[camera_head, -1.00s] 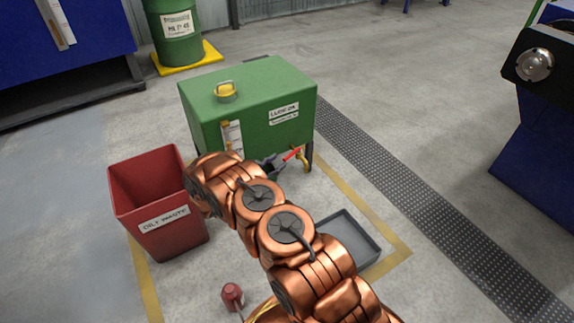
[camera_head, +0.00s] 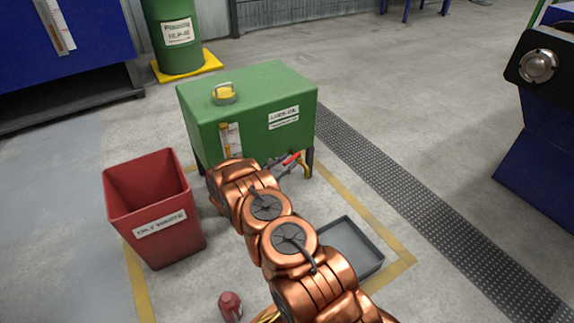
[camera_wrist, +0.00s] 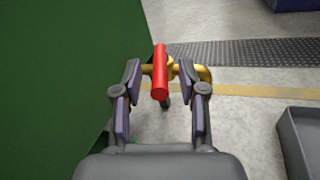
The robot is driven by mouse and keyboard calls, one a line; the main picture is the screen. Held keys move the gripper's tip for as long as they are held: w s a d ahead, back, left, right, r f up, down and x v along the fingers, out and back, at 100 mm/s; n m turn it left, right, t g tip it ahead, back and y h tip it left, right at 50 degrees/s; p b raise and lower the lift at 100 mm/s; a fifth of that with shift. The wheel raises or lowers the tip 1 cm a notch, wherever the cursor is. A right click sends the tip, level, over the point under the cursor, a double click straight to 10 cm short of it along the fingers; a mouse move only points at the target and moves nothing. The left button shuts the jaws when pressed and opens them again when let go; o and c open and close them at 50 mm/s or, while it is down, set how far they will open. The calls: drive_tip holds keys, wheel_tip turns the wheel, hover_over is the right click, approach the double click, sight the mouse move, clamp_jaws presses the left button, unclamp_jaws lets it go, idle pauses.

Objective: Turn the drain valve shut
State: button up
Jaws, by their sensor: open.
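The drain valve is a brass fitting with a red lever handle on the green lube oil tank (camera_head: 250,110). In the wrist view the red handle (camera_wrist: 160,72) points toward the camera, and the brass pipe (camera_wrist: 203,74) bends to the right behind it. My gripper (camera_wrist: 164,75) is open, with one finger on each side of the red handle; I cannot tell whether either finger touches it. In the head view the red handle (camera_head: 291,158) and the brass outlet (camera_head: 307,170) show at the tank's lower right corner, and my arm hides part of that area.
A red oily waste bin (camera_head: 155,208) stands left of my arm. A grey drip tray (camera_head: 375,262) lies on the floor to the right, also in the wrist view (camera_wrist: 290,142). A small red oil can (camera_head: 230,305) is near the bottom.

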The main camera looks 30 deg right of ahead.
clamp_jaws()
idle(0.4)
idle(0.4)
